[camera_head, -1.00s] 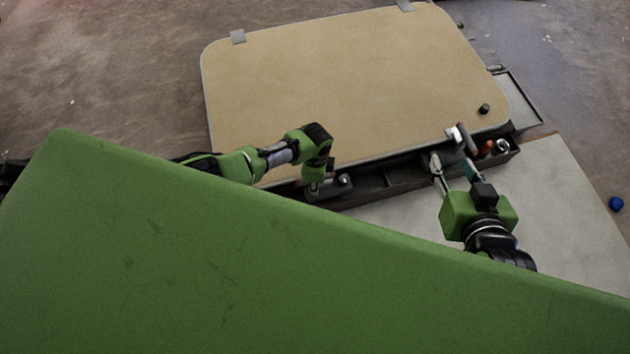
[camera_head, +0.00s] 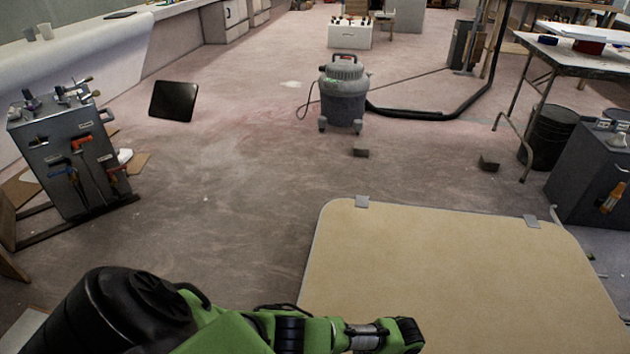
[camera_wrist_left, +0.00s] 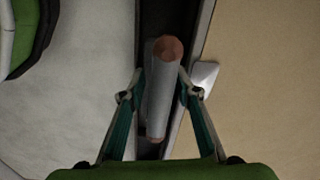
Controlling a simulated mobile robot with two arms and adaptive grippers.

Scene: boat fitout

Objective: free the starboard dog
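In the left wrist view, a grey cylindrical handle (camera_wrist_left: 162,95) with a reddish-brown end lies between the fingers of my left gripper (camera_wrist_left: 161,85). One fingertip is close on each side of it; I cannot tell whether they press on it. A dark channel runs behind the handle. In the head view, a tan hatch panel (camera_head: 455,275) is at the bottom right; my left arm crosses its near left corner. The left gripper is below that picture. My right gripper is in neither current view. Which dog this handle belongs to cannot be told.
A small grey plate (camera_wrist_left: 206,74) sits at the panel edge. A grey vacuum (camera_head: 343,94), a tool cabinet (camera_head: 66,150) and a dark cabinet (camera_head: 592,180) stand around. Floor left of the panel is clear.

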